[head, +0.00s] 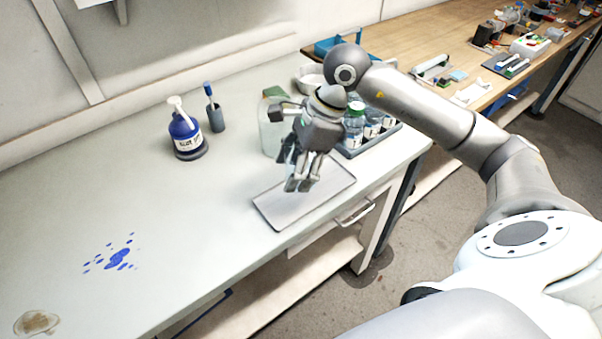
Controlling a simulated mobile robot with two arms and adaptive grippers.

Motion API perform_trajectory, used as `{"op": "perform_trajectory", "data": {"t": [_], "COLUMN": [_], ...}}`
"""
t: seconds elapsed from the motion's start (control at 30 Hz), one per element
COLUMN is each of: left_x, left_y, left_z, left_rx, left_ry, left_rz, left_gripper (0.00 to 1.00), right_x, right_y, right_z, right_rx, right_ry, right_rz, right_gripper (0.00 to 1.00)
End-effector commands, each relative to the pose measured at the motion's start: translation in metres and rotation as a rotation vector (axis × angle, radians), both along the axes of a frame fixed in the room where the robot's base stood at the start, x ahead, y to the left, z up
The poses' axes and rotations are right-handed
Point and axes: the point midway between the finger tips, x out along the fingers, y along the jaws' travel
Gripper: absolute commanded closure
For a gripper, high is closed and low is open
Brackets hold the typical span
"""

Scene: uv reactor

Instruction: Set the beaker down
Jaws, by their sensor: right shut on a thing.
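My right gripper (297,183) points down above the grey mat (325,189) near the front edge of the bench. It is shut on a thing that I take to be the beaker. The fingers cover most of it, and its outline is hard to make out. I cannot tell whether its base touches the mat. A translucent vessel (270,137) with green at its top stands behind and left of the gripper, partly covered by it. My left gripper is not in view.
A blue pump bottle (186,134) and a dark cup (216,119) stand at the back. A rack of bottles (366,146) is right of the gripper. Blue splashes (118,258) and a brown stain (36,323) mark the otherwise clear left side of the bench.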

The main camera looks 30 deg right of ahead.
Motion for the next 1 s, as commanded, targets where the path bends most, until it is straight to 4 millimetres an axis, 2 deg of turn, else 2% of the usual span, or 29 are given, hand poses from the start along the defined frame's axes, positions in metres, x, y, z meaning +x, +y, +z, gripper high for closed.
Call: {"op": "perform_trajectory", "data": {"t": [0.1,0.33,0.6,1.0], "left_x": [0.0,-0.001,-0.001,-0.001], "left_y": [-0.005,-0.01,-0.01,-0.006], "left_z": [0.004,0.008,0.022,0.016], "left_rx": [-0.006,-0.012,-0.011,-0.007], "left_ry": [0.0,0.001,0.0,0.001], "left_rz": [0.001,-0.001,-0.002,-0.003], "left_gripper": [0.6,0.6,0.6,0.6], "right_x": [0.006,0.013,0.013,0.014], "right_y": [-0.011,-0.022,-0.022,-0.021], "right_z": [-0.014,-0.03,-0.058,-0.065], "right_rx": [0.0,0.0,0.001,0.0], "right_ry": [0.002,0.003,-0.001,-0.002], "right_rz": [-0.002,-0.002,-0.001,0.0], "right_gripper": [0.66,0.66,0.66,0.66]}}
